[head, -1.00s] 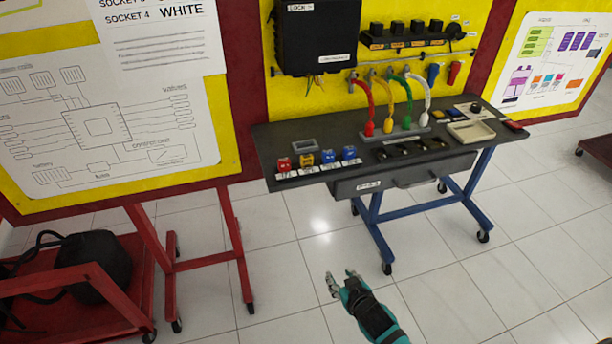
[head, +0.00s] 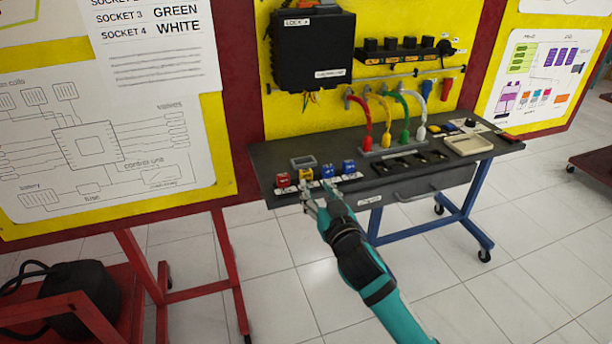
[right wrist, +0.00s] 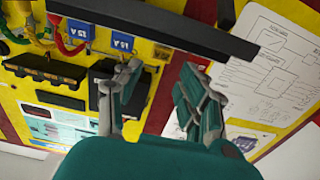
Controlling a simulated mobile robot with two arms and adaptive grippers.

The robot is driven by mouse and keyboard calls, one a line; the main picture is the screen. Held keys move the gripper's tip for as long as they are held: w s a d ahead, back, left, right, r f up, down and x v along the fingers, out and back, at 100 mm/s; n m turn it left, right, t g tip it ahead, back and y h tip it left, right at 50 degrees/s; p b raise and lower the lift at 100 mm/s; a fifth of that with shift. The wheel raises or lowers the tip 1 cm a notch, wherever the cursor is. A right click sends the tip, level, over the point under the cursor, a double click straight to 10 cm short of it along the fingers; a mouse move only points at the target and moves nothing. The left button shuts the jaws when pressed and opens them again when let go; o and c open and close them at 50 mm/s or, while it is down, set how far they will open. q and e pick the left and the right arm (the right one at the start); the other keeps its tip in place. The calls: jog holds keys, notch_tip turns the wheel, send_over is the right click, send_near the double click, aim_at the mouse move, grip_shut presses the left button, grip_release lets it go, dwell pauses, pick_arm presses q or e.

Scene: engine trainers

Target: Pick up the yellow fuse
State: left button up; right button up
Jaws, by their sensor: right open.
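The yellow fuse (head: 306,174) stands in a row on the front left of the dark bench, between a red fuse (head: 283,180) and a blue fuse (head: 327,171). My right gripper (head: 318,194) is open and empty, just in front of the row and close to the yellow fuse in the picture. In the right wrist view its two fingers (right wrist: 160,88) are spread apart with nothing between them. Two blue fuses marked 15 A (right wrist: 121,41) show there; I cannot make out the yellow fuse. My left gripper is not in view.
A second blue fuse (head: 349,166) ends the row. Red, yellow, green and white cables (head: 387,118) arch up behind it. A black box (head: 313,50) hangs on the yellow board. A beige tray (head: 468,145) lies at the bench's right. The floor in front is clear.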

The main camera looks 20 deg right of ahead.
aim_at(307, 174)
jog(key=w, duration=0.7)
jog(key=shift+w+a, duration=0.2)
jog(key=shift+w, duration=0.05)
jog(key=c, duration=0.6)
